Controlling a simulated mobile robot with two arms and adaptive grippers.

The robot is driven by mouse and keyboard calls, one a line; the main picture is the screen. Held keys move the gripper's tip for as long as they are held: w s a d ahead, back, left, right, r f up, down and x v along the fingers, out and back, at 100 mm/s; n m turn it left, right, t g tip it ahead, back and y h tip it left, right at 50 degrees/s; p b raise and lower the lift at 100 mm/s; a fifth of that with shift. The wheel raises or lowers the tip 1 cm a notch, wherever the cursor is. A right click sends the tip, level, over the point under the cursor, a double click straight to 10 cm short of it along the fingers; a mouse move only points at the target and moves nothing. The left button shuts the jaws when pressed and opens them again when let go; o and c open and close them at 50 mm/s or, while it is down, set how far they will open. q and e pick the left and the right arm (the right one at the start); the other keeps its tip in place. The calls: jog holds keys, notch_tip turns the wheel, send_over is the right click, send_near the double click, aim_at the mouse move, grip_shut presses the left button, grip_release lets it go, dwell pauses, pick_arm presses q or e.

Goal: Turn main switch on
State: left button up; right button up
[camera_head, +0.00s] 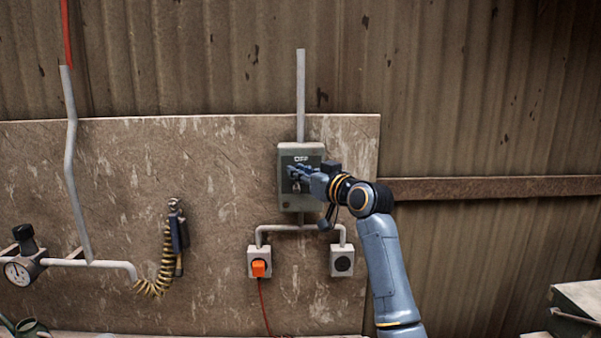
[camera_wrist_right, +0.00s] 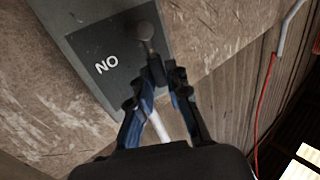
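In the right wrist view the box (camera_wrist_right: 80,18) is seen turned over, with an "ON" label and a dark lever with a round knob (camera_wrist_right: 145,30). My right gripper (camera_head: 293,172) is at the face of the box. Its fingertips (camera_wrist_right: 162,76) are close together around the lower part of the lever; whether they press on it cannot be told. My left gripper is not in view.
Below the box are two sockets, the left one with an orange plug (camera_head: 259,268) and red cable, the right one (camera_head: 342,261) empty. A coiled yellow hose (camera_head: 162,275) and a pressure gauge (camera_head: 17,272) are at the left. A conduit (camera_head: 301,95) rises above the box.

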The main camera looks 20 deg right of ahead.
grip_shut()
jog(key=shift+f, duration=0.1)
jog(key=d+f+m+t+h+b, duration=0.2)
jog(key=m+h+b, duration=0.4)
jog(key=m, duration=0.6)
jog(key=s+d+f+m+t+h+b, duration=0.1)
jog(key=f+m+t+h+b, duration=0.3)
jog(key=m, duration=0.8)
jog(key=shift+d+m+t+h+b, duration=0.3)
jog(key=shift+d+h+b, duration=0.25)
jog(key=shift+h+b, duration=0.55)
jog(key=shift+f+m+h, duration=0.1)
jog(key=shift+m+h, duration=0.2)
